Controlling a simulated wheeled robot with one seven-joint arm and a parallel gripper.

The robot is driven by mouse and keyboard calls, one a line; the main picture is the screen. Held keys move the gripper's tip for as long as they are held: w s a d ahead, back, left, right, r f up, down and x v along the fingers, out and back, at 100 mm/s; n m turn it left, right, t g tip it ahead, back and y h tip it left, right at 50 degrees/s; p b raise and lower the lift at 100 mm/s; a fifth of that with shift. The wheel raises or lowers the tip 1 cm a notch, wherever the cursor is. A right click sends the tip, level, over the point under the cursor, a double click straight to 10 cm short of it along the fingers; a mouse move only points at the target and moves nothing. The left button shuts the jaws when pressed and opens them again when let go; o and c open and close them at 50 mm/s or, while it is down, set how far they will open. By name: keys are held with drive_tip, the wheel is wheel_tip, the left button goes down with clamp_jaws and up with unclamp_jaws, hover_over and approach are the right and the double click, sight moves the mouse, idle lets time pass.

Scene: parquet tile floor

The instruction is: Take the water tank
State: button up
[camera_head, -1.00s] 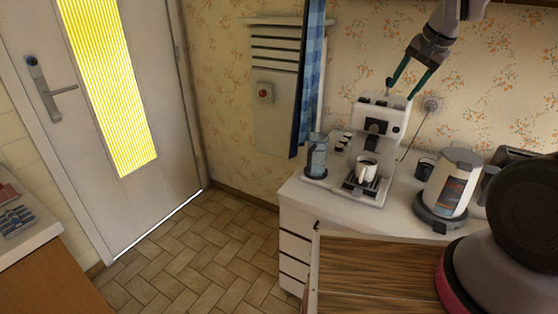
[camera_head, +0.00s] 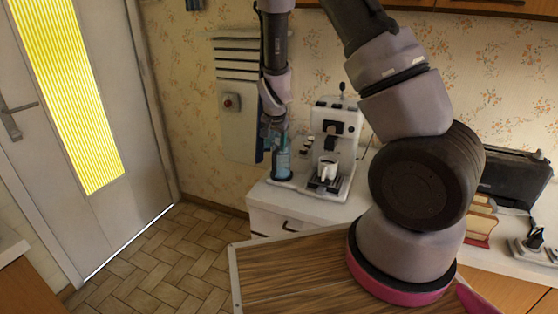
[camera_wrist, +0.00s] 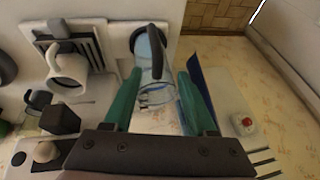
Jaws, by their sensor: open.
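The water tank (camera_wrist: 152,62) is a clear bluish container with a dark handle, at the left side of the white coffee machine (camera_head: 337,130). In the head view the tank (camera_head: 281,164) stands on the machine's base at the counter's left end, partly hidden by my gripper (camera_head: 274,138). My gripper points down just above it. In the wrist view my gripper (camera_wrist: 158,88) is open, with one green finger on each side of the tank's lower part in the picture. I cannot tell whether the fingers touch it.
A white cup (camera_head: 327,168) sits on the machine's drip tray, close beside the tank. A blue towel (camera_wrist: 203,92) and a wall panel with a red knob (camera_head: 231,101) are near my gripper. Books (camera_head: 480,222) and a toaster (camera_head: 515,179) stand further right.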

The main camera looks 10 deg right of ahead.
sight(276, 150)
drive_tip(key=x, duration=0.5)
drive_tip(key=shift+w+d+f, duration=0.15)
drive_tip(key=shift+d+f, duration=0.05)
drive_tip(key=shift+f, duration=0.15)
drive_tip(key=shift+c, duration=0.4)
clamp_jaws()
idle(0.8)
